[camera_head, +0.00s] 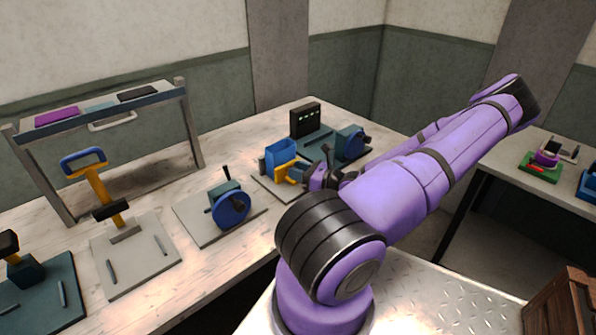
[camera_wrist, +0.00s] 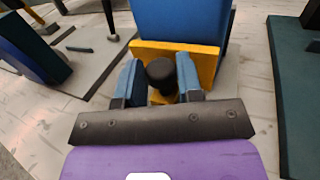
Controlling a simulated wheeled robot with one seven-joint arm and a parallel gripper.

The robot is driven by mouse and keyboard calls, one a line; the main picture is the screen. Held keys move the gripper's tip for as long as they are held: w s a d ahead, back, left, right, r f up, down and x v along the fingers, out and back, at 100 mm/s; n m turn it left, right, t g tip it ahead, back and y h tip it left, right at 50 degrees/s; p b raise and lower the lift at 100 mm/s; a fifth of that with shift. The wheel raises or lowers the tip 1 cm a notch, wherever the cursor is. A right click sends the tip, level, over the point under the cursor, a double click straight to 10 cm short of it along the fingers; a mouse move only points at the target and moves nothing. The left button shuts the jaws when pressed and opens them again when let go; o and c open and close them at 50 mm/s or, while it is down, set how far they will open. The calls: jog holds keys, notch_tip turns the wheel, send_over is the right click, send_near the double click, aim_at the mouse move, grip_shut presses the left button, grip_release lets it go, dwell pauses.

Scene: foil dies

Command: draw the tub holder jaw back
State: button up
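The tub holder stands on the bench with a blue tub (camera_head: 281,156) in it and a yellow jaw (camera_head: 285,172) on its near side. In the wrist view, the yellow jaw (camera_wrist: 205,60) lies across the front of the blue tub (camera_wrist: 180,20), with no clear gap between them. A dark round knob (camera_wrist: 160,72) stands up on the jaw's near side. My gripper (camera_wrist: 161,80) has one blue-grey finger on each side of this knob, close against it, and looks shut on it. In the head view, my arm partly hides the holder and gripper.
A black box (camera_head: 305,119) stands at the back. A rack (camera_head: 95,112) and lever press (camera_head: 103,195) are farther left.

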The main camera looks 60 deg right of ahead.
grip_shut()
jog(key=shift+s+a, duration=0.25)
jog(key=shift+s, duration=0.55)
jog(key=shift+s+a, duration=0.25)
jog(key=shift+s, duration=0.55)
jog(key=o, duration=0.7)
grip_release()
jog(key=shift+s, duration=0.1)
jog(key=s, duration=1)
jog(key=shift+s+d, duration=0.4)
